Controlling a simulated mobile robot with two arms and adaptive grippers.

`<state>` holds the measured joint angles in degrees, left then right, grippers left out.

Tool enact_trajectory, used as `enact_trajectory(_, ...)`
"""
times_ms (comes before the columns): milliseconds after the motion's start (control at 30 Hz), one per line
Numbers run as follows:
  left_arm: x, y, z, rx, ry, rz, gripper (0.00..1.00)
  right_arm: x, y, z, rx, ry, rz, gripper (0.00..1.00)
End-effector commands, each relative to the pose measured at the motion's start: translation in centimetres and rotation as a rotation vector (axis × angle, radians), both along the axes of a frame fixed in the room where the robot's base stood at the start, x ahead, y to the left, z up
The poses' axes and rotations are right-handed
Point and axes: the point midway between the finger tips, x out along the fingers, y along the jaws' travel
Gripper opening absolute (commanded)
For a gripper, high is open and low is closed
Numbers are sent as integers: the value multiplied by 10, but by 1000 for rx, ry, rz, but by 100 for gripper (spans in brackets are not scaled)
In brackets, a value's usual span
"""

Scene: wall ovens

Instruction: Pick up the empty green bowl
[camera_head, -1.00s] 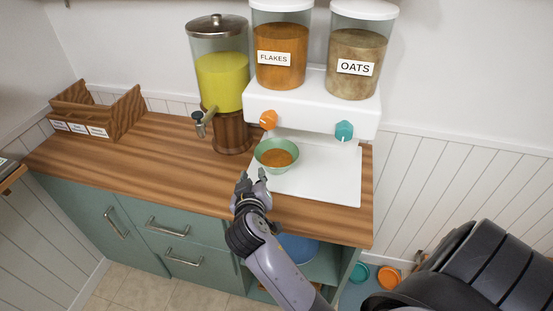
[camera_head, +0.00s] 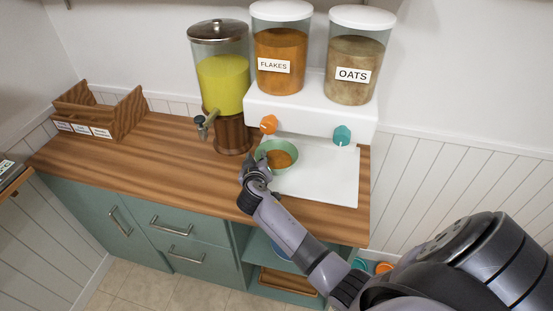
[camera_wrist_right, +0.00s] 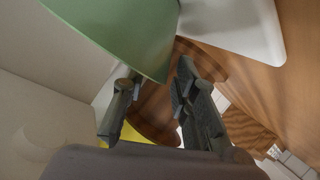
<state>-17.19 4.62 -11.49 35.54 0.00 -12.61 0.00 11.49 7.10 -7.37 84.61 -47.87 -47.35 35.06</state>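A green bowl (camera_head: 276,156) stands on the white tray of the cereal dispenser, below the orange knob. It is not empty: orange-brown flakes lie in it. My right gripper (camera_head: 256,166) is at the bowl's left front side in the head view. In the right wrist view the bowl (camera_wrist_right: 125,30) fills the upper left, close to the fingertips. The right gripper's two fingers (camera_wrist_right: 157,75) are apart, with no clear grip on the rim. Whether a finger touches the bowl I cannot tell. My left gripper is not in view.
The cereal dispenser (camera_head: 312,104) holds flakes and oats above the bowl. A juice dispenser (camera_head: 221,80) with a tap stands just left. A wooden box (camera_head: 98,112) is at the counter's far left. The wooden counter (camera_head: 150,160) between is clear.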

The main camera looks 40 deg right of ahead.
Motion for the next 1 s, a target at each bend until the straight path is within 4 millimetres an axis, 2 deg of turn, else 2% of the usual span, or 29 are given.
enact_trajectory(133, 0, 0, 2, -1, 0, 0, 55, 7, -5, -3, 0, 0, 0, 26)
enact_trajectory(367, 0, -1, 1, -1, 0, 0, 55, 7, -5, -4, 1, 0, 1, 26)
enact_trajectory(767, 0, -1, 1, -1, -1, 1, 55, 7, -5, -4, 1, 0, 1, 0)
enact_trajectory(1000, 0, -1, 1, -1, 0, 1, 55, 7, -5, -4, 1, 1, 0, 0)
